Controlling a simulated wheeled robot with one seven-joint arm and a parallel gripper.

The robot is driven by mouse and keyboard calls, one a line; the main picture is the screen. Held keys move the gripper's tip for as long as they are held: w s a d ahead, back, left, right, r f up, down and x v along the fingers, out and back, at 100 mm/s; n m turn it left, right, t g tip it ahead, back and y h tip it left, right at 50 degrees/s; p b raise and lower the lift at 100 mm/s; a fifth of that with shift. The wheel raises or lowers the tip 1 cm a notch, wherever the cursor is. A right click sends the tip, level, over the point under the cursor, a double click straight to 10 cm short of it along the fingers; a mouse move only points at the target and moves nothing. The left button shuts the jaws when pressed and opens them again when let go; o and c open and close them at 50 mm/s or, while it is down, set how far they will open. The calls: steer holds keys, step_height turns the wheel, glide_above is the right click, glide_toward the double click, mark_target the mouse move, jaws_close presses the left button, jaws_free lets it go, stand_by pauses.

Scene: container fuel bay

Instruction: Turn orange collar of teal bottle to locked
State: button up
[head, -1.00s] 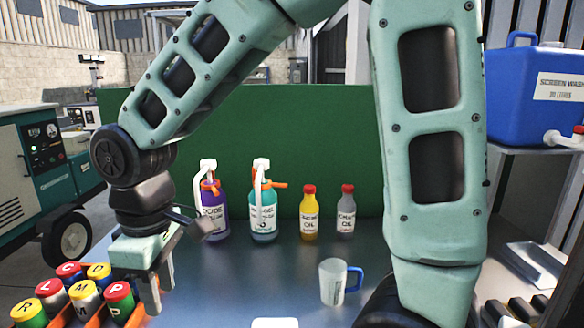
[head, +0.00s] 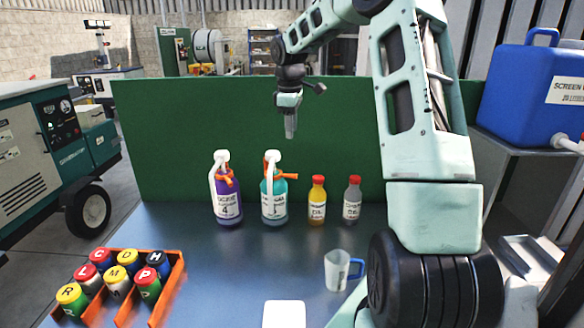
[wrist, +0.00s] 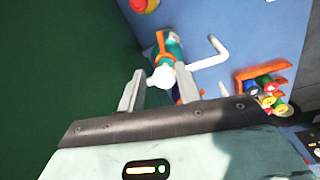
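The teal bottle (head: 274,204) stands upright on the blue table, with a white pump head and a white spout hanging down its front. Its orange collar (head: 291,178) has a lever pointing right. My gripper (head: 290,133) is above and slightly behind this bottle, fingers pointing down and holding nothing. In the wrist view my gripper (wrist: 158,88) is open, with a white pump head seen between its fingers. The teal bottle (wrist: 174,44) and an orange lever (wrist: 161,42) show beyond the fingers. The lower part of the bottle is hidden there.
A purple bottle (head: 228,203) with an orange collar stands close on the left. A yellow bottle (head: 317,205) and a grey bottle (head: 352,204) stand right. A clear mug (head: 337,270) is in front. An orange rack (head: 172,275) holds several capped jars. A green panel (head: 170,130) stands behind.

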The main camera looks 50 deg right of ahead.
steer(key=f+p, duration=0.1)
steer(key=f, duration=0.4)
steer(key=f+p, duration=0.1)
steer(key=f, duration=0.4)
steer(key=d+f+p, duration=0.1)
steer(key=f, duration=0.3)
steer(key=shift+w+d+f, duration=0.1)
steer(key=shift+w+f, duration=0.3)
jaws_close()
